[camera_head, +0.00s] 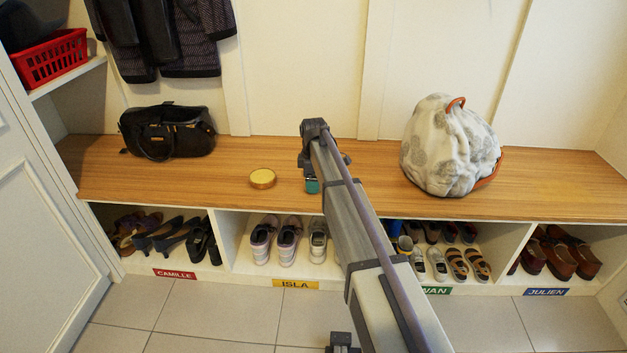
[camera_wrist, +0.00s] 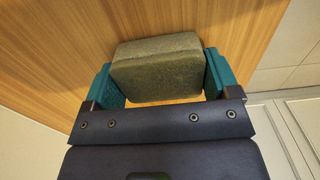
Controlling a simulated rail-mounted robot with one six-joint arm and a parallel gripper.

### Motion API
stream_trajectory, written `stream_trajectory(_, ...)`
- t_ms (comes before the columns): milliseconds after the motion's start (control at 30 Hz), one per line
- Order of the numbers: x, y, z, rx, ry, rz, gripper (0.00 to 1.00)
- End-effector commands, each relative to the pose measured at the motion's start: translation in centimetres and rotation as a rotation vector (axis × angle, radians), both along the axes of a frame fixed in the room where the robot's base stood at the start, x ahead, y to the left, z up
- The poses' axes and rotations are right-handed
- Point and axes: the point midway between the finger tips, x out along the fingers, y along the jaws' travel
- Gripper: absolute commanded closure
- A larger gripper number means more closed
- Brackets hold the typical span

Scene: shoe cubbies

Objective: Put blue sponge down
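A block-shaped sponge (camera_wrist: 157,70) sits between the two teal fingers of my gripper (camera_wrist: 163,78) in the wrist view. It looks grey-green rather than blue. The fingers lie close against its two ends, and the gripper appears shut on it. Wood grain of the bench (camera_wrist: 60,50) shows behind the sponge; I cannot tell whether the sponge touches it. In the head view my gripper (camera_head: 312,186) is at the middle of the wooden bench (camera_head: 350,190), mostly hidden by my arm, with only a bit of teal showing. The sponge cannot be made out there.
A round gold tin (camera_head: 262,178) lies on the bench just left of my gripper. A black handbag (camera_head: 168,132) is farther left. A patterned backpack (camera_head: 447,146) stands to the right. Cubbies with shoes (camera_head: 289,240) are below. The bench's right end is clear.

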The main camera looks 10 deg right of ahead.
Motion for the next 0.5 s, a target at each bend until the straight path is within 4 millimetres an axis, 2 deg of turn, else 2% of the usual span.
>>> stream_trajectory(33, 0.00, 0.00, 0.05, 0.000, 0.000, 0.000, 0.13)
stream_trajectory(167, 0.00, 0.00, 0.05, 0.000, 0.000, 0.000, 0.01)
stream_trajectory(367, 0.00, 0.00, 0.07, 0.000, 0.000, 0.000, 0.00)
stream_trajectory(500, 0.00, 0.00, 0.95, 0.000, 0.000, 0.000, 0.00)
